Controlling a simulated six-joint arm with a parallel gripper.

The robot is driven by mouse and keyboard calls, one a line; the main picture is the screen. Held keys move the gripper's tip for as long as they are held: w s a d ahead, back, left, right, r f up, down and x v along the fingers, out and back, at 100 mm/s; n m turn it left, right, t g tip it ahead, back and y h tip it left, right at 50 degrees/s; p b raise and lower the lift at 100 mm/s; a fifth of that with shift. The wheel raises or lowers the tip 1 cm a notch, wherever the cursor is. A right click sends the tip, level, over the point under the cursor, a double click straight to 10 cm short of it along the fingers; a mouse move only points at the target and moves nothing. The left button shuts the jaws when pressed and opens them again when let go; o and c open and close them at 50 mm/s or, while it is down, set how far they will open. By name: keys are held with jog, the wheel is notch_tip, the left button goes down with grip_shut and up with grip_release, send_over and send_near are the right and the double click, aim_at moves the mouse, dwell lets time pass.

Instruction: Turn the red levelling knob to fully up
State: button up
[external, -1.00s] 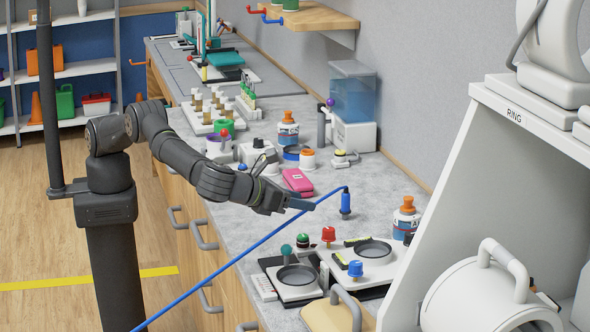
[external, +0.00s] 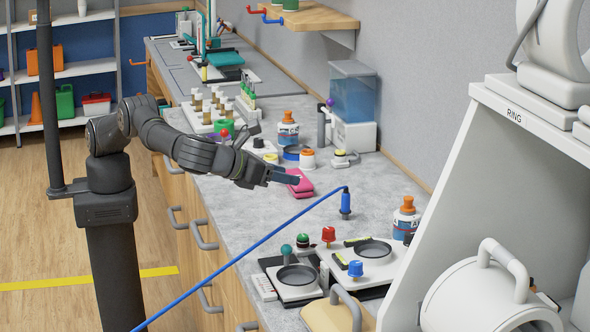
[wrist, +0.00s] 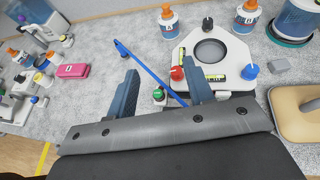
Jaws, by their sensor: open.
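The red knob (external: 328,234) stands at a corner of a white levelling plate (external: 345,250) with a round dark recess, on the grey bench. It also shows in the wrist view (wrist: 177,73), between the lines of my fingers and beyond them. A blue knob (external: 355,268) stands at another corner, and a black knob (wrist: 207,24) shows at the far corner in the wrist view. My gripper (external: 290,178) is open and empty, above the bench near the pink box and well apart from the red knob. Its two blue fingers (wrist: 162,92) are spread wide.
Orange-capped bottles (external: 405,220) and a white cabinet (external: 470,215) stand right.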

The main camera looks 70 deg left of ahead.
jog(key=w+d+m+g+h, duration=0.2)
jog(key=w+d+m+h, duration=0.1)
jog(key=w+m+h, duration=1.3)
jog(key=s+a+m+g+h, duration=0.3)
jog(key=a+m+g+h, duration=0.25)
jog(key=a+g, duration=0.9)
jog(key=t, duration=0.2)
send_near(327, 228)
jog(key=shift+w+a+r+g+y, duration=0.25)
jog(key=shift+w+a+r+y, duration=0.2)
jog(key=shift+a+r, duration=0.15)
jog(key=shift+f, duration=0.35)
jog(key=shift+s+d+f, duration=0.1)
jog(key=shift+d, duration=0.1)
jog(key=d, duration=0.7)
jog(key=s+d, duration=0.1)
jog(key=d, duration=0.3)
jog(key=shift+s+d, duration=0.1)
jog(key=shift+d, duration=0.1)
jog(key=shift+c, duration=0.2)
